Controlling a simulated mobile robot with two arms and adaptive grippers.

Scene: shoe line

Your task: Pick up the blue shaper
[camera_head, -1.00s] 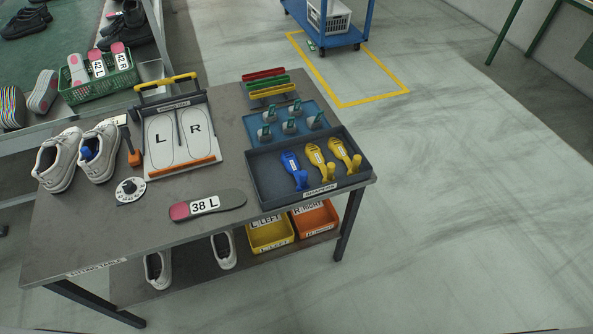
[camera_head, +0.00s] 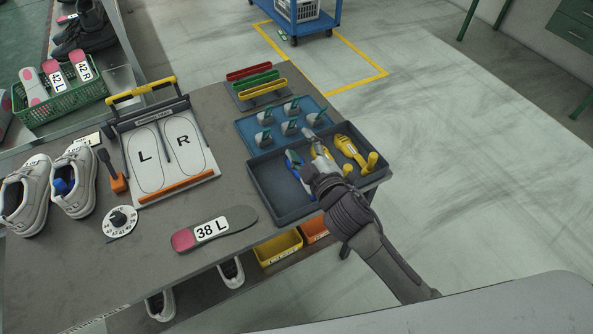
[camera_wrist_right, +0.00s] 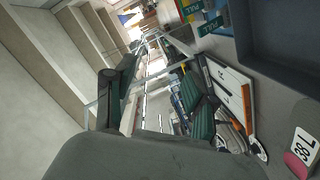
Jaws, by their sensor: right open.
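The blue shaper (camera_head: 293,160) lies in the dark shaper tray (camera_head: 283,215), left of two yellow shapers (camera_head: 352,150). Its lower part is hidden behind my right gripper (camera_head: 313,160). That gripper is over the tray, close to the blue shaper and partly covering the nearer yellow one; I cannot tell if it touches either. In the right wrist view the gripper (camera_wrist_right: 155,88) has its two dark fingers apart, with nothing between them. The blue shaper cannot be made out there. My left gripper is not in view.
A blue tray with grey-green pieces (camera_head: 243,131) stands behind the shaper tray. The L/R board (camera_head: 205,170), a 38 L insole (camera_head: 243,218), a dial (camera_head: 121,222) and white shoes (camera_head: 30,195), one holding something blue, are to the left.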

